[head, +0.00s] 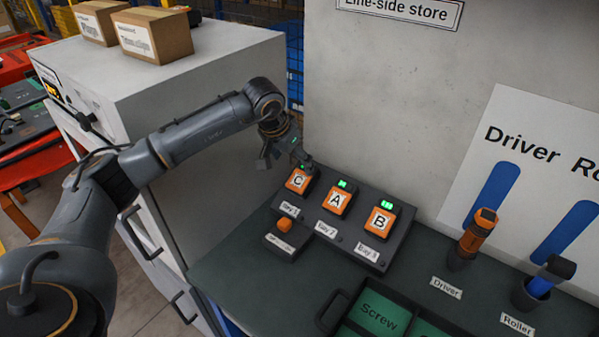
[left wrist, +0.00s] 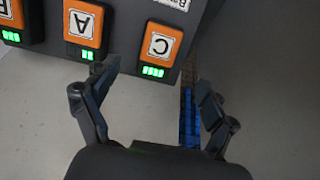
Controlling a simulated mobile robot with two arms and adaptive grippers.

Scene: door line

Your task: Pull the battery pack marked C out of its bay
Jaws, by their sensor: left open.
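Battery pack C (head: 298,181), orange with a white C label, sits in the leftmost bay of the dark charger (head: 330,222). Pack A (head: 337,201) and pack B (head: 379,222) sit in the other bays. Green lights show by all three. My left gripper (head: 282,160) is behind and just left of pack C, apart from it. In the left wrist view the open fingers (left wrist: 157,98) point toward pack C (left wrist: 160,45), with nothing between them. My right gripper is not in view.
An orange knob (head: 284,225) on a small box stands in front of the charger. A driver (head: 475,232) and a roller (head: 546,279) stand at the right, and a green Screw tray (head: 376,312) is in front. A wall rises behind.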

